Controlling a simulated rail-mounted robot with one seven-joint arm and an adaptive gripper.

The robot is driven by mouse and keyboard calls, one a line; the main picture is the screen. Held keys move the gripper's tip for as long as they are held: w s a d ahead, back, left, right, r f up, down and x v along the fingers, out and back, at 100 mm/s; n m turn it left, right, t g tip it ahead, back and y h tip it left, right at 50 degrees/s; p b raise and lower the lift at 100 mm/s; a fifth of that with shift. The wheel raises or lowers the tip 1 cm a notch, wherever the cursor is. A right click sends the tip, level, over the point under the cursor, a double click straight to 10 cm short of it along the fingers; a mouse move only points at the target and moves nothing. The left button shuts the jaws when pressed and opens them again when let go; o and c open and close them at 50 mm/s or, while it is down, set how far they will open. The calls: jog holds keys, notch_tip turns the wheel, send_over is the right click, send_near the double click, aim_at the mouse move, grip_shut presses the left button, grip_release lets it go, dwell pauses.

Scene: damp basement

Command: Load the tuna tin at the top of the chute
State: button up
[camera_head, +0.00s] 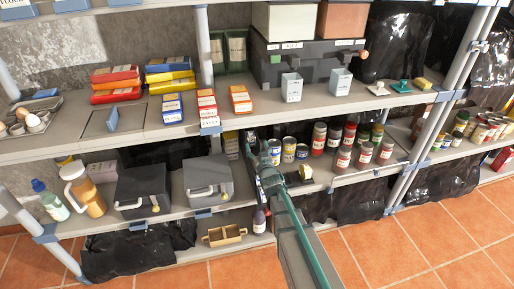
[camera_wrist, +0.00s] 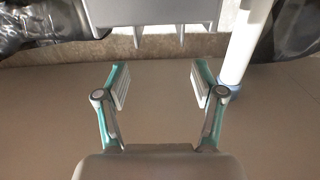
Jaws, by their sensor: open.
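My gripper (camera_wrist: 160,82) is open in the wrist view, with nothing between its fingers, over a bare brownish surface. A grey part with short prongs (camera_wrist: 152,15) lies just ahead of the fingertips; I cannot tell whether it belongs to the chute. Several small tins (camera_head: 289,149) stand to the right of the arm's end, some with blue and yellow labels. I cannot tell which is the tuna tin. No chute can be identified with certainty.
A pale upright post (camera_wrist: 246,42) stands right of the gripper in the wrist view. Red-lidded jars (camera_head: 343,158) stand right of the small tins. Grey lidded boxes (camera_head: 208,180) stand left of my arm. The upper shelf (camera_head: 265,119) holds cartons and cups.

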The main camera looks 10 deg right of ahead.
jog(key=s, duration=1.2)
jog(key=f+g, duration=0.1)
jog(key=f, duration=0.1)
jog(key=s+d+f+p, duration=0.1)
jog(key=f, duration=0.1)
jog(key=f+g, duration=0.1)
jog(key=f, duration=0.1)
jog(key=shift+s+d+f+g+h, duration=0.25)
jog(key=shift+g+h, duration=0.05)
jog(key=shift+h, duration=0.1)
jog(key=s+f+m+g+h+p, duration=0.1)
jog(key=s+f+g+p, duration=0.3)
jog(key=s+f+g, duration=1.05)
jog(key=s+f+g+p, duration=0.2)
jog(key=s+f+g, duration=0.2)
jog(key=s, duration=1.2)
jog(key=s+a+f+g+p, duration=0.1)
jog(key=s+f+g+p, duration=0.1)
jog(key=s, duration=1.5)
notch_tip(320, 180, down, 2)
jog(key=shift+s+a+g+y, duration=0.25)
jog(key=shift+g+y, duration=0.15)
jog(key=shift+g, duration=0.45)
